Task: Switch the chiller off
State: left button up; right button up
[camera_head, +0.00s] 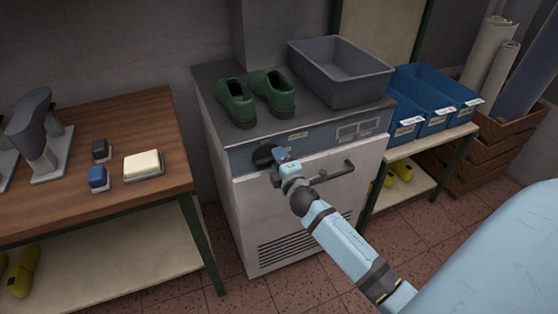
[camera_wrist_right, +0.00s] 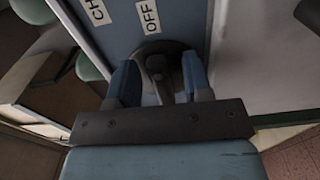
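The chiller (camera_head: 290,208) is a pale cabinet with a grey-blue control strip along its upper front. A dark round knob (camera_head: 264,154) sits at the left of that strip. My right gripper (camera_head: 281,154) is at the knob and partly covers it. In the right wrist view the knob (camera_wrist_right: 158,66) lies between the two blue fingers of my gripper (camera_wrist_right: 160,80), with small gaps on both sides. The fingers are open around it. An OFF label (camera_wrist_right: 149,16) is just beyond the knob. My left gripper is not in view.
A door handle (camera_head: 332,172) sticks out close to the right of my gripper. Green shoes (camera_head: 257,96) and a grey bin (camera_head: 340,72) stand on the chiller top. A wooden bench (camera_head: 95,205) is at left, blue bins (camera_head: 432,95) at right.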

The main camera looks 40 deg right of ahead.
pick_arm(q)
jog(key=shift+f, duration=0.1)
pick_arm(e)
jog(key=v, duration=1.4)
jog(key=shift+w, duration=0.1)
jog(key=s+a+f+m+g+y, duration=0.35)
jog(key=s+a+f+m, duration=0.2)
jog(key=a, duration=0.25)
jog(key=s+a+f+m+g+y, duration=0.35)
jog(key=s+a+f+m, duration=0.2)
jog(key=a, duration=0.25)
pick_arm(q)
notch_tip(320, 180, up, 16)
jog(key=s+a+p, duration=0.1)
jog(key=p, duration=2.1)
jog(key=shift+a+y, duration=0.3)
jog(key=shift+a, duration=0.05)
pick_arm(e)
notch_tip(320, 180, up, 16)
jog(key=s+m, duration=0.1)
jog(key=s, duration=0.1)
jog(key=shift+r+t+y, duration=0.2)
jog(key=shift+t+y, duration=0.1)
